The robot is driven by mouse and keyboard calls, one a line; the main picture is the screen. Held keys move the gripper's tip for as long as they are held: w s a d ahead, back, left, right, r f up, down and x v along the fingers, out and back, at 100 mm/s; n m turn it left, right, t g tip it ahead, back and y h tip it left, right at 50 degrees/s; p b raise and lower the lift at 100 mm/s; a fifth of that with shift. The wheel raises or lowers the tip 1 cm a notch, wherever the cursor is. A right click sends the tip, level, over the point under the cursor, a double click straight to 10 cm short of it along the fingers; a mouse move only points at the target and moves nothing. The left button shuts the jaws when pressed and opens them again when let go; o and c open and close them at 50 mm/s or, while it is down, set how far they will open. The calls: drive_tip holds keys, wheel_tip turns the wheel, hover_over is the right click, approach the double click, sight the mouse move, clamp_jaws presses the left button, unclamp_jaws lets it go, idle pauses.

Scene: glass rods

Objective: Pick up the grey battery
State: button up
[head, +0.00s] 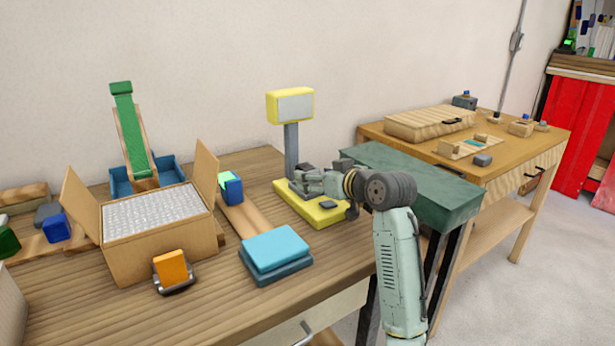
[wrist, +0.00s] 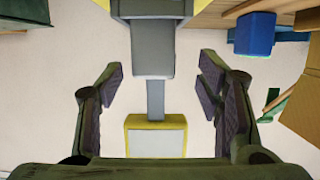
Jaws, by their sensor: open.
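A grey block (wrist: 153,45), which looks like the grey battery, shows in the wrist view against the yellow scale (wrist: 188,8), in front of its post. That view is upside down. My gripper (wrist: 160,82) is open and empty, with one finger on each side of the line to the block. The block is further off than the fingertips, and I cannot tell the gap exactly. In the head view my gripper (head: 318,184) reaches in low over the yellow scale (head: 335,216) and hides much of that spot, so the block is not clear there.
The scale's display (head: 291,106) stands on a post behind my gripper. A blue block (head: 231,188) sits on a wooden board to the left, and a light blue pad (head: 274,248) lies in front. An open box (head: 150,250) stands further left. A dark green bench (head: 420,185) is at the right.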

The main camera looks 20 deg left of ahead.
drive_tip(key=p+x, duration=0.1)
drive_tip(key=x, duration=0.1)
drive_tip(key=p+x, duration=0.1)
drive_tip(key=x, duration=0.2)
drive_tip(key=shift+w, duration=0.5)
drive_tip(key=shift+c, duration=0.2)
clamp_jaws()
